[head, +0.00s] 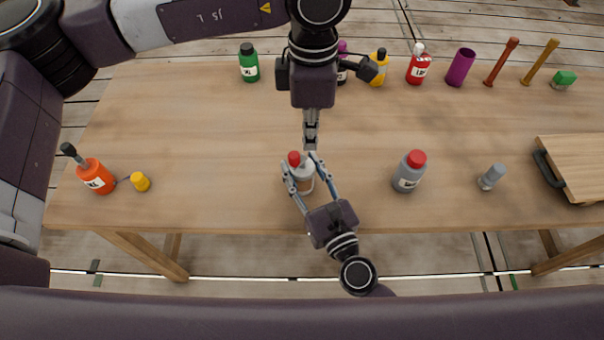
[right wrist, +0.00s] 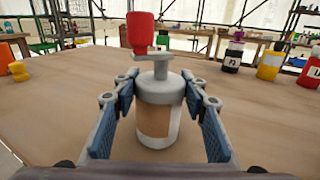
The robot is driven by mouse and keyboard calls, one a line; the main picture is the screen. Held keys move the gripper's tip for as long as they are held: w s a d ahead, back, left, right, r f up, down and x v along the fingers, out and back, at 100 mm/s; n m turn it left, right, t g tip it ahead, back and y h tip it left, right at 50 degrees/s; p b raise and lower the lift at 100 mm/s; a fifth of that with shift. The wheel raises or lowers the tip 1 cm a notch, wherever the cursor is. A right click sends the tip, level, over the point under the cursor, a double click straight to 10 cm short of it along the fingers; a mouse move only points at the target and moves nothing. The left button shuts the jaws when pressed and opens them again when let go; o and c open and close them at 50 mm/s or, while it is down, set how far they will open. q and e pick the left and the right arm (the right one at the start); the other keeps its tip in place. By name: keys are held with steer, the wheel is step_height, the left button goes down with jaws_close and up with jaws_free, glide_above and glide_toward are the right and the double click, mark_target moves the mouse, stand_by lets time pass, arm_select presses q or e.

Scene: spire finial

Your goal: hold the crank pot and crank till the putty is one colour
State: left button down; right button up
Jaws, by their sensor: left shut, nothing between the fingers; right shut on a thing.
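The crank pot (head: 305,181) stands on the table near its front edge. It has a grey lid and a crank arm with a red knob (right wrist: 140,33), which sits left of the lid's centre in the right wrist view. The pot's front (right wrist: 153,121) shows a tan area with a pale strip at the right and bottom. I cannot tell whether this is the putty. My right gripper (head: 300,166) is shut on the pot's body, one finger on each side. My left gripper (head: 311,146) is shut and empty, fingers pointing down just behind the knob.
A grey bottle with a red cap (head: 409,172) and a small grey item (head: 491,177) stand to the right. An orange bottle (head: 96,177) and a yellow piece (head: 140,181) stand left. Several bottles line the back. A board (head: 578,163) lies at the right end.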

steer(key=o, duration=1.3)
